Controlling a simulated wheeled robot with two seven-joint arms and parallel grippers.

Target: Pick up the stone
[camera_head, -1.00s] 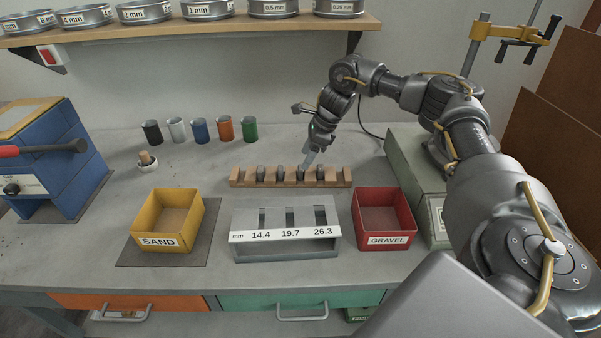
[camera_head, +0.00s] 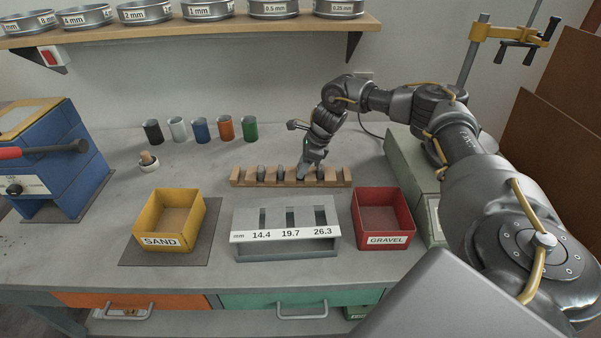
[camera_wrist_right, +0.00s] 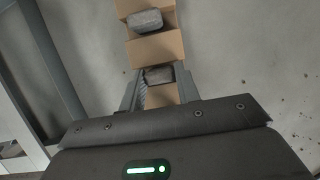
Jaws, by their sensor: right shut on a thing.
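A wooden rack (camera_head: 343,177) with several slots holds a row of grey stones on the bench. My right gripper (camera_head: 304,171) reaches down onto the rack from above, right of its middle. In the right wrist view, its two fingers (camera_wrist_right: 160,88) are closed on the sides of a grey stone (camera_wrist_right: 158,75), which appears to sit in its slot. A neighbouring stone (camera_wrist_right: 145,21) lies in the slot beyond. My left gripper is not in view.
In front of the rack stand a yellow SAND bin (camera_head: 145,222), a grey gauge (camera_head: 285,237) with three marked slots and a red GRAVEL bin (camera_head: 386,240). A shelf with sieves (camera_head: 190,26) hangs above.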

